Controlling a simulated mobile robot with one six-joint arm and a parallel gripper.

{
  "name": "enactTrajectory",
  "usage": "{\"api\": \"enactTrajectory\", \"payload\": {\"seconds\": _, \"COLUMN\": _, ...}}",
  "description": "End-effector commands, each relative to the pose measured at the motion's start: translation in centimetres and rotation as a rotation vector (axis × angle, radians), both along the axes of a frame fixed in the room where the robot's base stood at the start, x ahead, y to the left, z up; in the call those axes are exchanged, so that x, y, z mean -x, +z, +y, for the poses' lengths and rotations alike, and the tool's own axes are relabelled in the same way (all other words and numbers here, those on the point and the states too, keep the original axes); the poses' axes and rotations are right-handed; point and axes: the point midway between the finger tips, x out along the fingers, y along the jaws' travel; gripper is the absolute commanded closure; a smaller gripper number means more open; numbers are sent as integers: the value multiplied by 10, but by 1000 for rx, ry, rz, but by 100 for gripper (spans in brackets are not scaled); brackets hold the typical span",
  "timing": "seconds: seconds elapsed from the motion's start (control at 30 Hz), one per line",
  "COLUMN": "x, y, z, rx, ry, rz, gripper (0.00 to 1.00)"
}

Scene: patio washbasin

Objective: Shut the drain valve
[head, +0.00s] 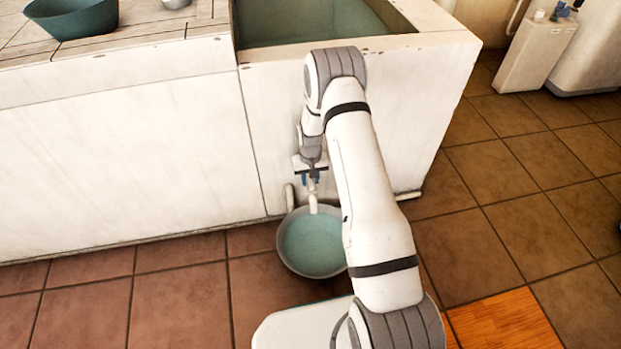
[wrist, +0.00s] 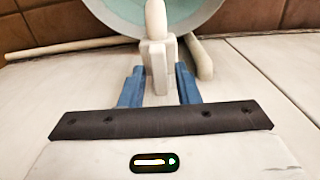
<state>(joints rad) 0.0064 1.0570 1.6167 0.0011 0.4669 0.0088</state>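The drain valve (wrist: 158,55) is a pale, cream-coloured fitting with a spout low on the front of the white basin (head: 415,110). In the head view the spout (head: 313,203) shows just above a basin of water. My gripper (head: 311,181) is in front of the valve, low by the wall. In the wrist view its two blue fingers (wrist: 159,78) stand apart, one on each side of the valve's pale body. Narrow gaps seem to show beside it, though contact at the tips is hard to tell. My arm hides part of the basin front.
A round bowl of greenish water (head: 312,245) stands on the tiles below the spout. Pale pipes (wrist: 60,49) run along the wall foot. A teal bowl (head: 75,18) sits on the counter (head: 135,45). The tiled floor at right is mostly clear.

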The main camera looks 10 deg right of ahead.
Motion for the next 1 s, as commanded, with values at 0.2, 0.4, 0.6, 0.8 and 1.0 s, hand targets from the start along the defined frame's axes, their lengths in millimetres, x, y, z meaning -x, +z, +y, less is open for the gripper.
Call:
{"api": "enactTrajectory", "payload": {"seconds": 0.2, "x": 0, "y": 0, "z": -1, "rx": 0, "ry": 1, "rz": 1, "gripper": 63}}
{"api": "enactTrajectory", "payload": {"seconds": 0.4, "x": 0, "y": 8, "z": 0, "rx": 0, "ry": 2, "rz": 0, "gripper": 63}}
{"api": "enactTrajectory", "payload": {"seconds": 0.6, "x": -1, "y": 42, "z": 0, "rx": 0, "ry": 2, "rz": -2, "gripper": 63}}
{"api": "enactTrajectory", "payload": {"seconds": 0.8, "x": 0, "y": 70, "z": 0, "rx": 0, "ry": 1, "rz": 0, "gripper": 63}}
{"api": "enactTrajectory", "payload": {"seconds": 1.0, "x": 0, "y": 78, "z": 0, "rx": 0, "ry": 1, "rz": 0, "gripper": 63}}
